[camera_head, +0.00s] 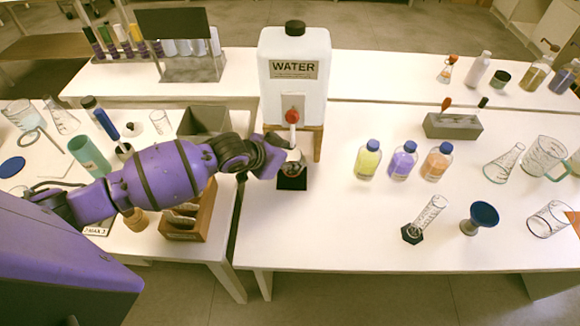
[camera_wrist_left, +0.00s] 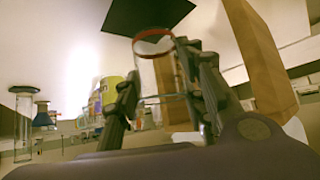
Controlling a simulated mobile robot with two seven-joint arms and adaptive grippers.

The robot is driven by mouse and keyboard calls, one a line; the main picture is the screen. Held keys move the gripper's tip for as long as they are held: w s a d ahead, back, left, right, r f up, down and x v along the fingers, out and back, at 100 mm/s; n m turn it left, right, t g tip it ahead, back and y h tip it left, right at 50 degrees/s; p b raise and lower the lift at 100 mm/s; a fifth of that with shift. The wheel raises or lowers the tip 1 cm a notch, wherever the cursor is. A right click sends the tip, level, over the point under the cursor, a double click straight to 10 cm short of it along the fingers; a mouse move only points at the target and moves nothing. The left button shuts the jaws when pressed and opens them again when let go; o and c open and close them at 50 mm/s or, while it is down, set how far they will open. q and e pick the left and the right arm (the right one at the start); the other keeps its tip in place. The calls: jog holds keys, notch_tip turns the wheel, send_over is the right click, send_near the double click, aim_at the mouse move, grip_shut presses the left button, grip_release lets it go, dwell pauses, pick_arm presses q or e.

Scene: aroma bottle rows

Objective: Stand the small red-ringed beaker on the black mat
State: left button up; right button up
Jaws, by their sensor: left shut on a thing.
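The small clear beaker with a red ring (camera_wrist_left: 153,43) is between the fingers of my left gripper (camera_wrist_left: 168,95), which is shut on it. In the wrist view, which is upside down, the red ring is at the beaker's end nearest the black mat (camera_wrist_left: 150,14). In the head view, my left gripper (camera_head: 284,157) holds the beaker (camera_head: 294,158) over the back part of the black mat (camera_head: 292,182), in front of the water tank's tap. I cannot tell if the beaker touches the mat. My right gripper is not in view.
The water tank (camera_head: 294,75) stands on a wooden stand (camera_head: 317,143) just behind the mat. Yellow (camera_head: 367,160), purple (camera_head: 403,160) and orange (camera_head: 437,162) bottles stand to the right. A wooden box (camera_head: 188,212) is at the left. The table in front of the mat is clear.

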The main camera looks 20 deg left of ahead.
pick_arm(q)
jog(key=shift+s+d+f, duration=0.1)
jog(key=shift+s+f, duration=0.1)
jog(key=shift+f, duration=1.25)
jog(key=shift+f, duration=0.1)
jog(key=shift+f, duration=0.1)
jog(key=o, duration=1.2)
jog(key=shift+o, duration=0.2)
jog(key=shift+r, duration=0.2)
jog(key=shift+s+a+r, duration=0.2)
jog(key=shift+r, duration=0.1)
jog(key=p+v, duration=0.1)
jog(key=v, duration=1)
jog(key=shift+s, duration=0.2)
